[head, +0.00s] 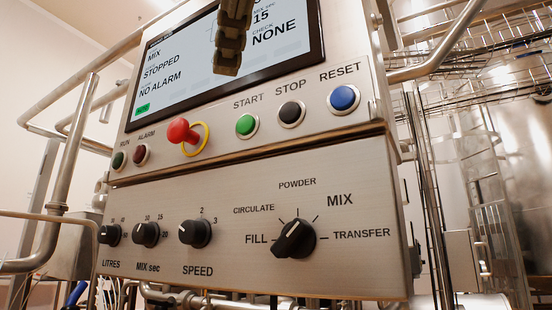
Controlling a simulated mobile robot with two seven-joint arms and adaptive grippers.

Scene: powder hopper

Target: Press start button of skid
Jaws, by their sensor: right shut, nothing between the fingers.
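The skid's control panel (340,200) fills the middle of the head view. The green START button (246,124) sits in its upper row, left of the black STOP button (291,113) and the blue RESET button (343,98). The screen (185,75) above reads MIX, STOPPED and NO ALARM, with NONE under CHECK. My right gripper (227,66) hangs in front of the screen, above the START button and apart from it in the picture. It is shut and empty, and hides part of the screen. My left gripper is out of view.
A red emergency stop (179,131) with a yellow ring is left of START. Below are a selector knob (294,239) and several smaller knobs. Metal pipes (68,165) run at the left; wire trays (480,50) and a steel tank (525,140) stand at the right.

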